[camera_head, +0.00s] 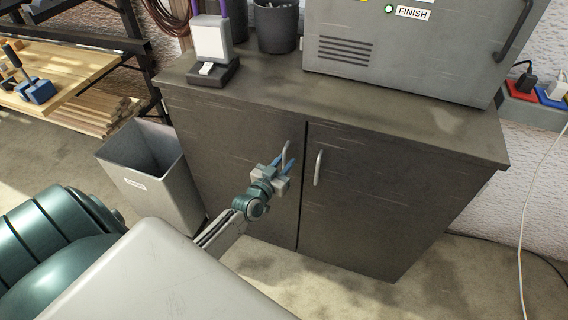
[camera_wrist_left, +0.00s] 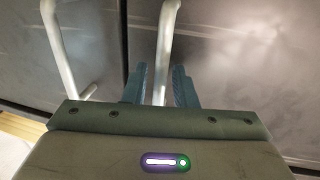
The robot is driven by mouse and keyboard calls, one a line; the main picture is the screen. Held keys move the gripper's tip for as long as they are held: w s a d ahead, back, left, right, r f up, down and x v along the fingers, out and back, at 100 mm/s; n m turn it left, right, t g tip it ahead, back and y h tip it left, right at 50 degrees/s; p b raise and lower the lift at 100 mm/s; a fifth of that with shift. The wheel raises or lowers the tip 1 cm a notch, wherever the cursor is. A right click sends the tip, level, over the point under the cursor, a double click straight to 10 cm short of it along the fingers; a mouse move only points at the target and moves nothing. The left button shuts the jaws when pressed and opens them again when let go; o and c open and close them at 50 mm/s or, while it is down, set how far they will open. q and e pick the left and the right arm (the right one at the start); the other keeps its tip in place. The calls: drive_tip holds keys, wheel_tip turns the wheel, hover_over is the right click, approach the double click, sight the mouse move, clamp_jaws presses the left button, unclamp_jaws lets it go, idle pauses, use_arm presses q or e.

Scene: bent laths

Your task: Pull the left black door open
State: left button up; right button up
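The left black door (camera_head: 235,140) of the dark cabinet is closed, flush with the right door (camera_head: 365,190) at the seam. Its pale bar handle (camera_head: 287,152) stands near the seam. My left gripper (camera_head: 285,166) is at this handle, with its blue fingers pointing toward the door. In the left wrist view the handle (camera_wrist_left: 165,45) runs between the two fingers (camera_wrist_left: 159,87), which are apart with a small gap on either side. The right door's handle (camera_wrist_left: 62,50) is to the left there. My right gripper is not in view.
A grey bin (camera_head: 150,175) stands on the floor beside the cabinet's left side. A grey machine (camera_head: 410,50), a dark cup (camera_head: 277,27) and a small white device (camera_head: 211,40) stand on the cabinet top (camera_head: 400,113). The floor before the right door is clear.

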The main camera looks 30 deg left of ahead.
use_arm(q)
drive_tip(key=shift+c, duration=0.5)
clamp_jaws()
drive_tip(key=shift+s, duration=0.15)
